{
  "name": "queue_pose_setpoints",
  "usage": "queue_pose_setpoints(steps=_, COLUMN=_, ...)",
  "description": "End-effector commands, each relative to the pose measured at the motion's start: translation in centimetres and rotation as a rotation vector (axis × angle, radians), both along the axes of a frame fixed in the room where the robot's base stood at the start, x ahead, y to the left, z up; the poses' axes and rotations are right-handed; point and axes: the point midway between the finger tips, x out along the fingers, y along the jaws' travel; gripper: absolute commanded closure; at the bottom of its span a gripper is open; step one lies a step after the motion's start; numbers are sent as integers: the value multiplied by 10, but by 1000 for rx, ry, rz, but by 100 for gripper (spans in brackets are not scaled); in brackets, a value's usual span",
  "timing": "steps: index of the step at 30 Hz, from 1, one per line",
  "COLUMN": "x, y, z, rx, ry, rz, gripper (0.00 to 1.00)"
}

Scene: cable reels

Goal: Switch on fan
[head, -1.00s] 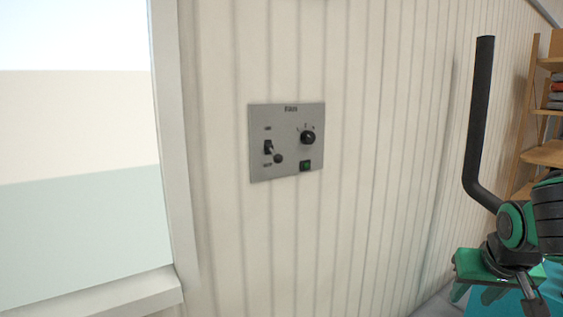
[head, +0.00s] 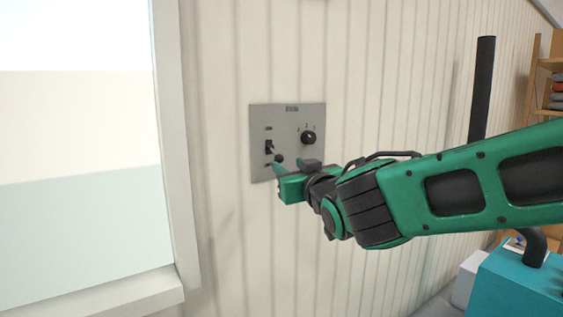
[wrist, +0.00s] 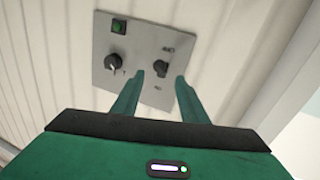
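A grey control panel (head: 290,112) is fixed to the wall. On its left side is a black switch (head: 268,146) with a small black ball-like part (head: 279,158) low beside it. A black rotary knob (head: 308,137) is on its right side. In the wrist view the panel appears upside down, with the switch (wrist: 160,67), the knob (wrist: 113,63) and a green square button (wrist: 119,26). My gripper (head: 280,170) is at the panel's lower edge in the head view, hiding the button there. Its fingers (wrist: 159,80) are apart and empty, pointing towards the switch; contact cannot be told.
A window frame (head: 172,150) stands left of the panel. The pale boarded wall (head: 390,90) is clear around it. A dark post (head: 482,88), a wooden shelf (head: 545,65) and a teal box (head: 518,280) are at the right.

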Motion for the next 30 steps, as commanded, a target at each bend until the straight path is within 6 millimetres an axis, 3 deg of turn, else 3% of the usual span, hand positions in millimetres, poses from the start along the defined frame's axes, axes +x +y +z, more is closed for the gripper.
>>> queue_pose_setpoints(steps=15, x=77, y=24, z=-1, rx=-1, ry=1, rz=-4, gripper=60)
queue_pose_setpoints(steps=21, x=92, y=29, z=0, rx=-1, ry=1, rz=-4, gripper=60)
queue_pose_setpoints(steps=30, x=95, y=30, z=0, rx=0, ry=1, rz=-3, gripper=60)
